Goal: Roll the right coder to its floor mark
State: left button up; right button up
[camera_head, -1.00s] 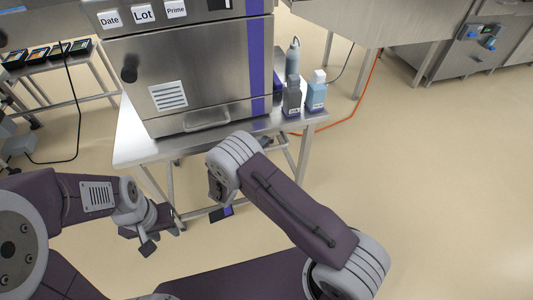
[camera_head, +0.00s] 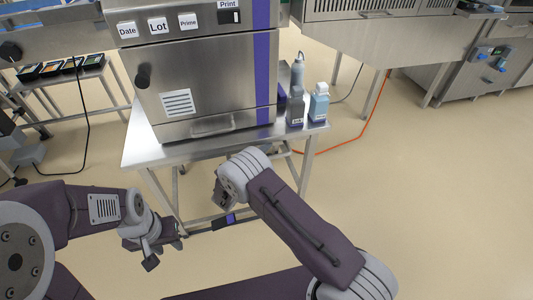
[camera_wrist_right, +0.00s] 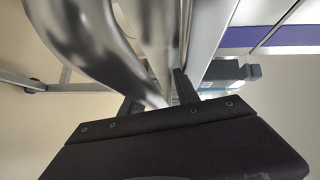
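The coder (camera_head: 205,85) is a steel box with a purple stripe and Date, Lot, Prime and Print labels. It stands on a steel table (camera_head: 138,150) with legs. My right gripper (camera_head: 222,196) is low in front of the table's front edge. In the right wrist view, its dark fingers (camera_wrist_right: 158,98) lie either side of a shiny curved tube (camera_wrist_right: 105,45); whether they clamp it is unclear. My left gripper (camera_head: 164,248) is left of it, its fingers spread apart, with nothing visible between them. I cannot make out a floor mark.
An orange hose (camera_head: 355,140) crosses the floor. A rack with trays (camera_head: 60,70) is left. Steel machinery (camera_head: 400,32) is back right. Floor (camera_head: 450,190) at right is clear.

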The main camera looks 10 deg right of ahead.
jog(key=shift+f, duration=0.1)
jog(key=p+v, duration=0.2)
jog(key=v, duration=0.7)
